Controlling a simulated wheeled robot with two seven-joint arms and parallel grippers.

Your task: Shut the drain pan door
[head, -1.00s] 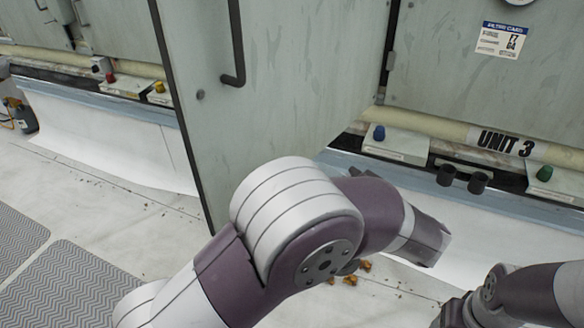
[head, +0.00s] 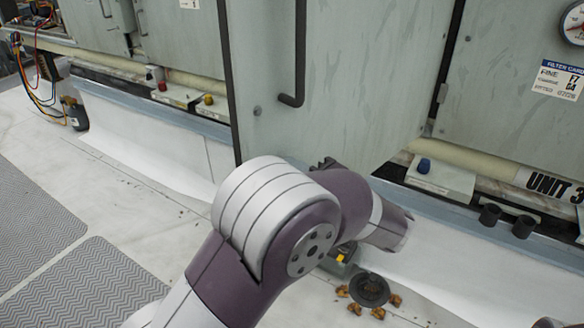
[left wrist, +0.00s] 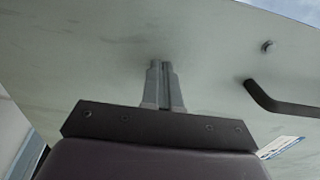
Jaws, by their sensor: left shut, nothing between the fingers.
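The drain pan door (head: 350,75) is a large grey-green panel standing open, with a dark edge at its left. A black bar handle (head: 300,55) is on its face, with a small round stud nearby. The handle also shows at the right in the left wrist view (left wrist: 285,105). My left gripper (left wrist: 163,68) is shut and empty, its fingertips close to the door face, beside the handle. I cannot tell whether they touch. In the head view my left arm crosses in front of the door's lower part and hides the fingers.
A white ledge with a blue knob (head: 424,166) and two black pipe stubs (head: 505,220) lie right of the door. A round dark drain (head: 370,290) with brown leaves is on the floor. Grey mats (head: 100,285) lie lower left. Hoses hang at the far left.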

